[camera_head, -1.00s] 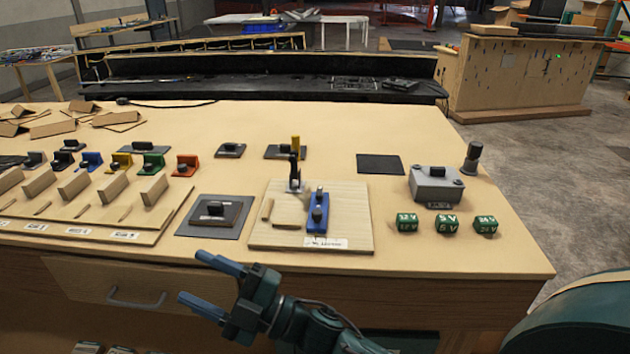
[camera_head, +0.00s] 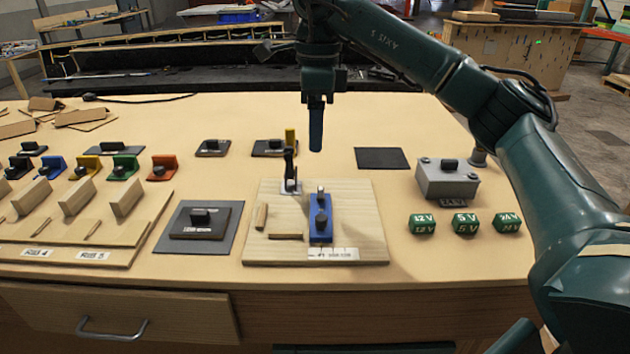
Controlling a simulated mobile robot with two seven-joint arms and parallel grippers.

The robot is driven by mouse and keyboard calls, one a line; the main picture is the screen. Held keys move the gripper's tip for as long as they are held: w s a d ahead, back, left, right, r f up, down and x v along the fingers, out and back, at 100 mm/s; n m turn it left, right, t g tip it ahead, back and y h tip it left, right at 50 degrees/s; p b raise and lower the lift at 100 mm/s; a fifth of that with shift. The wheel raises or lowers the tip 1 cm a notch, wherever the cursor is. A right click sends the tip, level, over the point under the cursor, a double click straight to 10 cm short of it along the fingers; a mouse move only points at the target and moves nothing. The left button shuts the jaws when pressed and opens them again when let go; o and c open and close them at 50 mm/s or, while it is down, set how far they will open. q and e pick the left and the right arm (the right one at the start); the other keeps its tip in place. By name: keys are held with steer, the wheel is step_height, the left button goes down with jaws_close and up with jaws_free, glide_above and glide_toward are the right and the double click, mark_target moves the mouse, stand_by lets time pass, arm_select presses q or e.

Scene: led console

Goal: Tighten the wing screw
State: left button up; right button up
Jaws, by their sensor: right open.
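A light wooden board (camera_head: 355,220) lies flat near the table's front edge, with a printed label at its front. On it sits a blue block (camera_head: 321,236) with a dark knob (camera_head: 321,217), which may be the wing screw; its wings are too small to make out. A black upright lever clamp (camera_head: 290,170) stands just behind the block. My right gripper (camera_head: 316,148) points straight down, above and apart from the board. It is open and seems empty, its blue fingers overlapping edge-on in this view. My left gripper is not in view.
A grey box (camera_head: 447,182) and green voltage blocks (camera_head: 466,223) stand to the right. A dark plate with a black piece (camera_head: 200,218) lies left of the board. Coloured blocks (camera_head: 124,168) and wooden holders fill the left. A dark flat pad (camera_head: 381,158) lies behind.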

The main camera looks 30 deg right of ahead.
mark_target(321, 192)
steer(key=f, duration=0.8)
steer(key=d+f, duration=0.1)
steer(key=f, duration=0.3)
steer(key=shift+d+f, duration=0.1)
steer(key=c, duration=1)
